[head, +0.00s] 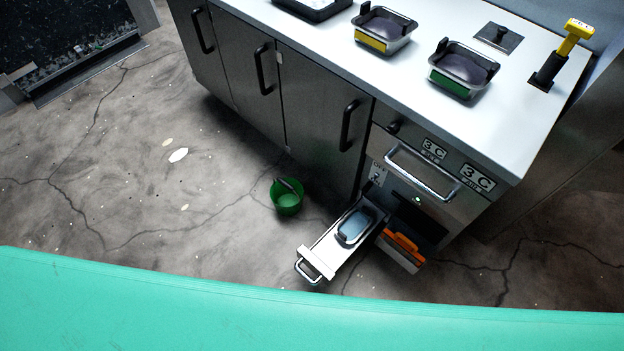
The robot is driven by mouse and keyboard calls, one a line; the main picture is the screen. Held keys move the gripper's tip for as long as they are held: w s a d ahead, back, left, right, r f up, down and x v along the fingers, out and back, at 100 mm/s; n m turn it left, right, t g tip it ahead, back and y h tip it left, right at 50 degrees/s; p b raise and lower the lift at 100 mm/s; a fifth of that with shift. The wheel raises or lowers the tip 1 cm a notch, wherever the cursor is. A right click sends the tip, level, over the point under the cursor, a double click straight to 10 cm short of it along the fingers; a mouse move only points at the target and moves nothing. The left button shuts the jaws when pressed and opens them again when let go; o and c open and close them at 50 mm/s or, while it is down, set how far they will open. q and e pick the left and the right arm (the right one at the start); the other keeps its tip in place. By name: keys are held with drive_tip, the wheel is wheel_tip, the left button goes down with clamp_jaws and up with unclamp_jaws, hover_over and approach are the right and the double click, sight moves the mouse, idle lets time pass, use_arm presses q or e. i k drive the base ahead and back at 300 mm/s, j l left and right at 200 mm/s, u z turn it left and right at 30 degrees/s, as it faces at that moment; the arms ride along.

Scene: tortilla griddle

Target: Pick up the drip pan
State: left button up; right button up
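A long, narrow metal tray (326,247) with a loop handle at its front end sticks out low from the steel counter unit, close to the floor. It looks like the drip pan, but I cannot be sure. A light blue, rounded block (354,227) lies on it towards the counter. Neither of my grippers shows in the head view, and nothing is holding the tray.
A green bucket (287,203) stands on the floor left of the tray. An orange-handled item (401,246) is just right of it. Above is a steel drawer with a bar handle (422,174). The white countertop (452,119) carries several pans. Cracked floor to the left is mostly clear.

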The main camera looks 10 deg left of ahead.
sight(358, 221)
drive_tip(key=k+l+u, duration=0.1)
drive_tip(key=k+u, duration=0.15)
drive_tip(key=k, duration=0.8)
